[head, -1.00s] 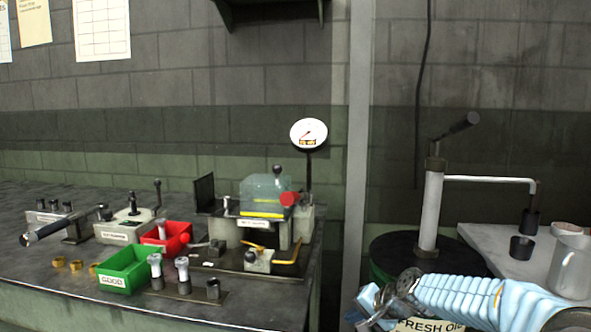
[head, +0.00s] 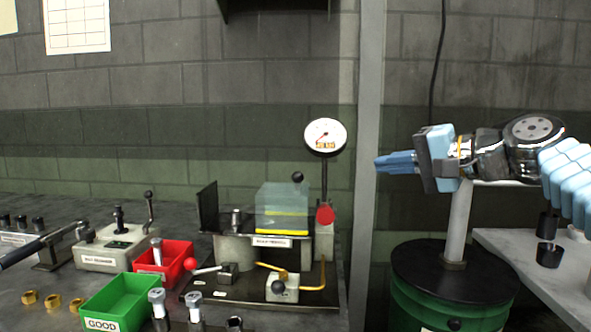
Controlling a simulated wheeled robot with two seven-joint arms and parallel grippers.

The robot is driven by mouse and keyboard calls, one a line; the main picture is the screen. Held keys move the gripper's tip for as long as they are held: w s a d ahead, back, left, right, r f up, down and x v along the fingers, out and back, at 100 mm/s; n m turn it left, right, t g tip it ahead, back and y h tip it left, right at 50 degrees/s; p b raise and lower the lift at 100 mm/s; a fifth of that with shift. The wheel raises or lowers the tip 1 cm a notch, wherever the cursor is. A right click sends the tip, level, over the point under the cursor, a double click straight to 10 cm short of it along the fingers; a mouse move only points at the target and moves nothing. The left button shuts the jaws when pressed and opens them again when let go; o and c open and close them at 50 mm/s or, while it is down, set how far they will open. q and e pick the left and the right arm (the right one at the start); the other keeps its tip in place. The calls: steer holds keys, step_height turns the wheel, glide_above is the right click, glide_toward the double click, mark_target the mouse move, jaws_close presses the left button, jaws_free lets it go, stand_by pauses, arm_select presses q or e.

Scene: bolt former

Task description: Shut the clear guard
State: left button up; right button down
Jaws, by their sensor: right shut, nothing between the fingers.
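The clear guard (head: 282,210) is a see-through box with a yellow stripe low on it. It sits on the bolt former (head: 235,247), right of an upright dark plate (head: 207,206). I cannot tell how far open or shut the guard is. A black knob (head: 297,177) shows at its upper right. My right gripper (head: 378,162) has blue fingers, shut and empty, pointing left. In the picture it is right of and higher than the guard, apart from it, past the gauge. My left gripper is not in view.
A round gauge (head: 325,135) on a post and a red button (head: 325,215) stand between guard and gripper. A green drum (head: 440,306) with a pump is below my right arm. Green (head: 120,300) and red (head: 178,256) bins and several bolts stand in front at left.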

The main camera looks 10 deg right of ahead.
steer(key=x, duration=0.4)
steer(key=a+p+x, duration=0.1)
steer(key=x, duration=0.3)
steer(key=s+x, duration=0.1)
steer(key=x, duration=0.4)
steer(key=shift+s+a+r+p, duration=0.1)
steer(key=shift+s+a+p, duration=0.05)
steer(key=shift+a+p, duration=0.15)
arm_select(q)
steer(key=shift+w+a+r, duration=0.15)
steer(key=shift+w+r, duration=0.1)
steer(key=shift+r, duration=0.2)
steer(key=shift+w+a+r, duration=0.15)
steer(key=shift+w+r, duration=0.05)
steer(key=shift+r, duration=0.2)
arm_select(e)
steer(key=shift+a+f, duration=0.2)
steer(key=shift+a, duration=0.3)
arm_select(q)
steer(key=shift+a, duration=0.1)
